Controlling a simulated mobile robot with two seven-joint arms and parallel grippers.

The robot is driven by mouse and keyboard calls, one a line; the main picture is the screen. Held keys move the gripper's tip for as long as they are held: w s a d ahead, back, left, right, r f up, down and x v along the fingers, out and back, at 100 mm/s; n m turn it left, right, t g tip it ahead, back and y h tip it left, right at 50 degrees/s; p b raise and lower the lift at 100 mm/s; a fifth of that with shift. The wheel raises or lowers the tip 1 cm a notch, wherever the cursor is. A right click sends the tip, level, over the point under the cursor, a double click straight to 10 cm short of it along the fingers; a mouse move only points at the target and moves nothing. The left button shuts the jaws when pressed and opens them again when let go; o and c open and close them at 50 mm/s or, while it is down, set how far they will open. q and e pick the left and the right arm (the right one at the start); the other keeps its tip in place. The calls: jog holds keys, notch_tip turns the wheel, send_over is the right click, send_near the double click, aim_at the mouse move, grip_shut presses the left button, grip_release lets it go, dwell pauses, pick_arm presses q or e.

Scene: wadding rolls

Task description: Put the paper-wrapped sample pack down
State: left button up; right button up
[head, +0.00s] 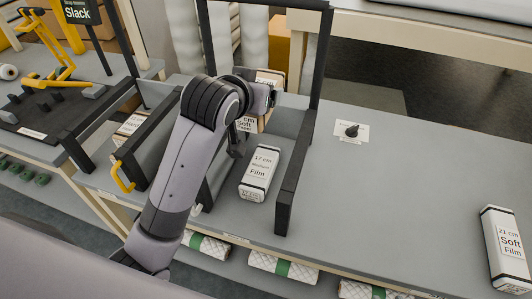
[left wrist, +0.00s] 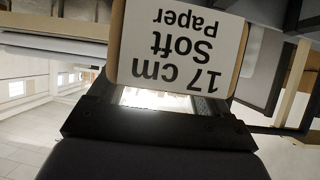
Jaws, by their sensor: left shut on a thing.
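The paper-wrapped sample pack (head: 246,124) has brown edges and white labels; "Soft Paper" is partly readable in the head view. In the left wrist view the pack (left wrist: 180,45) fills the upper middle, its label "17 cm Soft Paper" upside down. My left gripper (head: 250,103) is shut on it, at the black-framed bay on the grey table. My arm hides part of the pack and its underside, so I cannot tell if it touches the table. A white "17 cm Medium Film" pack (head: 260,172) lies in front of it, between black dividers. My right gripper is not in view.
A black upright frame (head: 316,70) and low bar (head: 292,180) stand right of the film pack. Another labelled pack (head: 132,123) is left. A "21 cm Soft Film" pack (head: 505,245) lies far right. A small black knob (head: 352,130) sits on a white card. The table's right middle is clear.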

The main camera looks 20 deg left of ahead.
pick_arm(q)
notch_tip(320, 180, down, 15)
jog(key=shift+s+f+b, duration=0.1)
jog(key=shift+f+b, duration=0.1)
jog(key=shift+b, duration=0.4)
jog(key=shift+f, duration=2.25)
jog(key=shift+f+b, duration=0.15)
jog(key=shift+b, duration=0.15)
jog(key=o, duration=1)
jog(key=shift+s+r, duration=0.4)
jog(key=shift+s, duration=0.05)
jog(key=v, duration=1.1)
jog(key=shift+p, duration=0.45)
